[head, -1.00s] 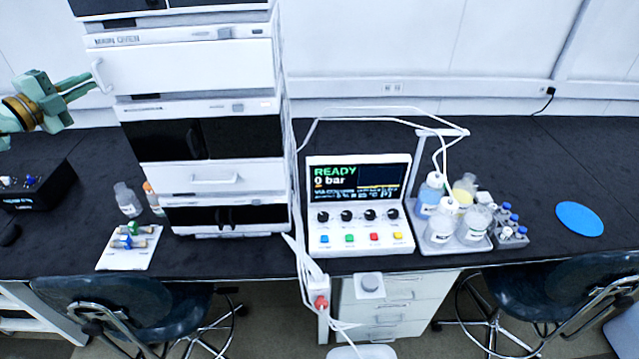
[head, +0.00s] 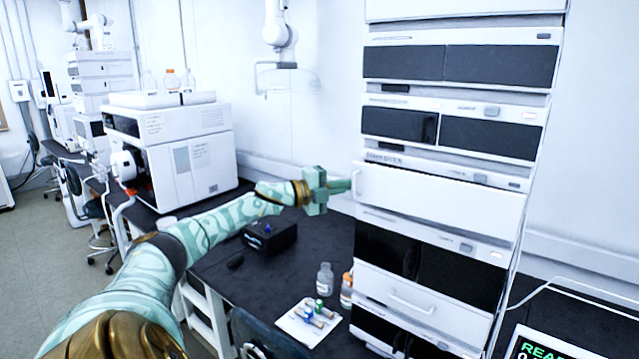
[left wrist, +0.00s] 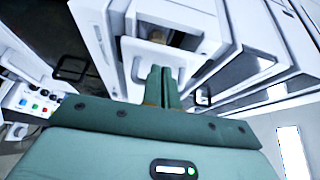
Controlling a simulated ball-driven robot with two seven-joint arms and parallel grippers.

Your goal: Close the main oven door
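The oven door (head: 440,205) is a wide white panel in the instrument stack, with a pale handle (head: 355,180) at its left end. It looks nearly flush with the stack; I cannot tell whether a small gap remains. My left gripper (head: 343,186) points right at the door's left end, its fingertips beside the handle; I cannot tell if they touch. In the left wrist view my left gripper (left wrist: 162,84) has its two fingers close together with nothing seen between them. White housings lie beyond the fingertips. My right gripper is out of view.
Other modules with black windows (head: 500,65) sit above and below the door. Bottles (head: 325,280), a white card with small fittings (head: 305,322) and a black box (head: 270,236) stand on the dark bench left of the stack. A white instrument (head: 185,150) stands farther back.

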